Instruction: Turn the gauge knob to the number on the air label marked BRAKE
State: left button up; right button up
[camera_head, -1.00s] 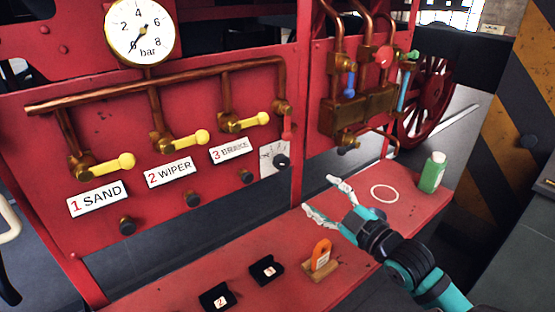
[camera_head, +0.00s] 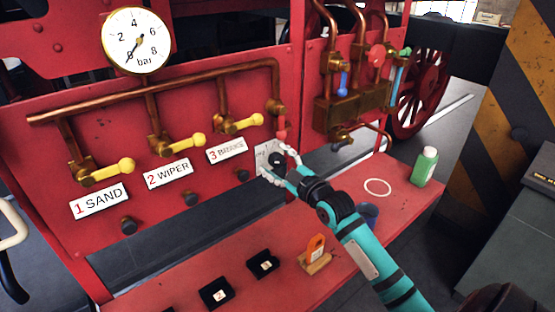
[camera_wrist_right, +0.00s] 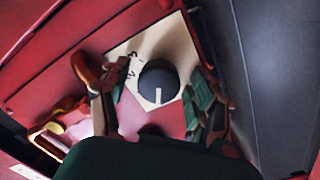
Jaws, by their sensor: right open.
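The gauge knob (camera_head: 277,158) is a small black knob on a white dial plate (camera_head: 264,152), low on the red panel's right side. In the right wrist view the knob (camera_wrist_right: 159,82) carries a white pointer line, and the dial plate (camera_wrist_right: 165,40) shows dark marks too blurred to read. My right gripper (camera_head: 276,163) is open, its fingers on either side of the knob; whether they touch it I cannot tell. The label marked 3 BRAKE (camera_head: 227,149) is on the panel left of the knob. My left gripper is not in view.
Yellow valve handles (camera_head: 244,124) line the panel. The red shelf below holds black numbered blocks (camera_head: 263,263), an orange tag on a stand (camera_head: 315,253) and a green bottle (camera_head: 425,166).

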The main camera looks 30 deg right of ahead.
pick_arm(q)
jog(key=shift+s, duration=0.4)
pick_arm(e)
jog(key=c, duration=1.2)
jog(key=shift+w, duration=0.1)
